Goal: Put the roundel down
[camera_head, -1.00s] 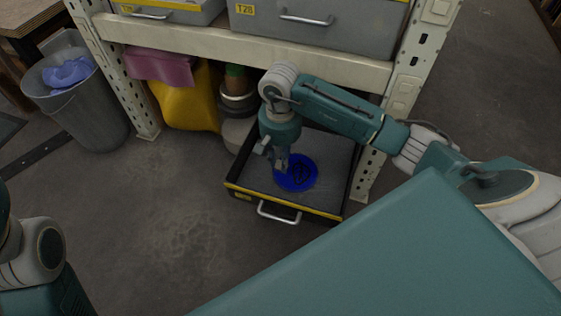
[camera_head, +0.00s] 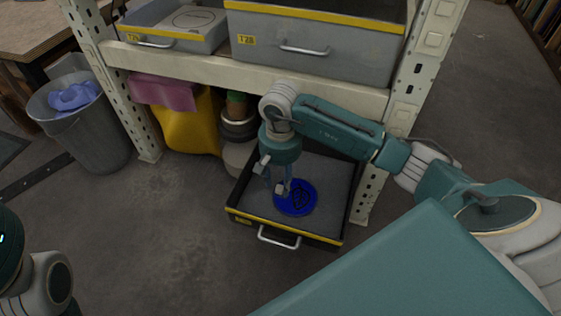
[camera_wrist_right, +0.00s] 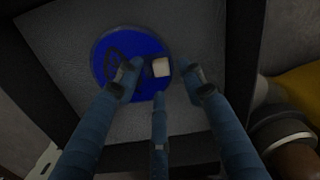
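The roundel (camera_head: 299,200) is a round blue disc with a dark pattern. It lies flat on the grey bottom of the low drawer (camera_head: 245,217), which has a yellow-edged front. My right gripper (camera_head: 279,189) points down at the roundel's left side in the head view. In the right wrist view my right gripper (camera_wrist_right: 163,80) has its fingers spread, with the roundel (camera_wrist_right: 112,45) beyond the tips. A pale fingertip pad overlaps the disc; whether it touches cannot be told. Only part of my left arm shows at the lower left; its gripper is out of view.
A shelf beam (camera_head: 240,68) with grey bins (camera_head: 315,38) runs above the drawer. A shelf post (camera_head: 374,185) stands close on its right. A yellow container (camera_head: 190,125) and stacked pots (camera_head: 238,130) stand behind left. The floor at left is clear up to the bin (camera_head: 90,130).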

